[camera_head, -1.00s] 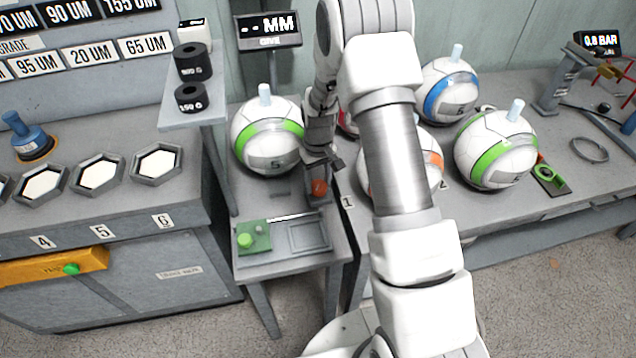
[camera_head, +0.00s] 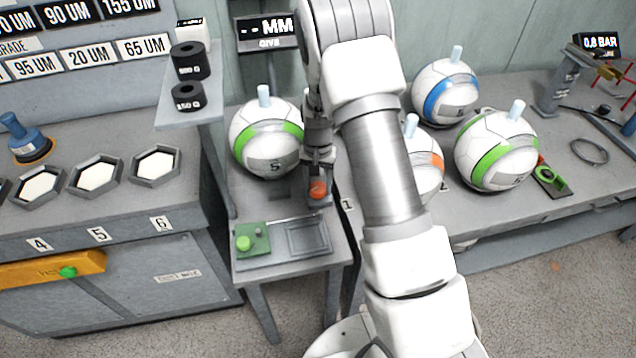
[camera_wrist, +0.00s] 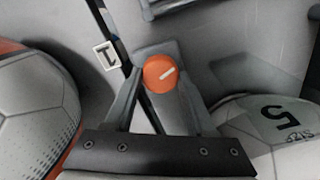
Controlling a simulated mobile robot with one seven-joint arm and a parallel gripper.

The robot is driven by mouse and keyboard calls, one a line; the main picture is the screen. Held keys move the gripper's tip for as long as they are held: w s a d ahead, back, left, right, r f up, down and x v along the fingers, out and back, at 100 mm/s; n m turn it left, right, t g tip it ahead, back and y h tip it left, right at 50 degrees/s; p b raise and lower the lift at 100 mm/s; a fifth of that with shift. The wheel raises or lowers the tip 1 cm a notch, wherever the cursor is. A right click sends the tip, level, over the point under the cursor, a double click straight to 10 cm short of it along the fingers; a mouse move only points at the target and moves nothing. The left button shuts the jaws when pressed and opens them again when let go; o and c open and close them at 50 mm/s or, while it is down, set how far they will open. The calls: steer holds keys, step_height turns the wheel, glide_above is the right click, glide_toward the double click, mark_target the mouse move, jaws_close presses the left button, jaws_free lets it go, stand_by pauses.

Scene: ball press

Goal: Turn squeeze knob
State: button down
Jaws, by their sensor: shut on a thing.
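The squeeze knob is a round orange-red knob (camera_head: 318,189) on a grey mount at the right side of the small grey table (camera_head: 290,262), in front of the green-striped ball. In the wrist view the orange knob (camera_wrist: 160,73) has a short white mark slanting up to the right. My gripper (camera_head: 318,178) points down at it from above. In the wrist view my gripper (camera_wrist: 159,82) has a finger on each side of the knob and is shut on it. The exact finger contact is partly hidden.
The green-striped ball (camera_head: 267,140) sits left of my gripper. Its display (camera_head: 268,33) reads "-- MM". A green button box (camera_head: 253,241) and an empty tray (camera_head: 307,237) lie in front. More balls, including a blue-striped one (camera_head: 445,92), stand on the right bench.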

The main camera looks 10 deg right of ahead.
stand_by(0.4)
steer(key=shift+c, duration=1.1)
jaws_free()
step_height(320, 180, up, 17)
steer(key=p, duration=0.2)
steer(key=shift+r, duration=0.2)
steer(key=shift+r, duration=0.1)
step_height(320, 180, up, 8)
steer(key=t+p, duration=0.1)
glide_above(318, 187)
steer(key=s, duration=0.4)
steer(key=s+r+n+t+p, duration=0.1)
steer(key=s+r+n+t, duration=0.1)
steer(key=s+r, duration=0.6)
steer(key=s+r+n+t+p, duration=0.1)
steer(key=s+r, duration=0.3)
steer(key=s, duration=1)
steer(key=shift+s+n+t+p, duration=0.3)
steer(key=shift+s+n+t, duration=0.05)
steer(key=shift+n+t, duration=0.5)
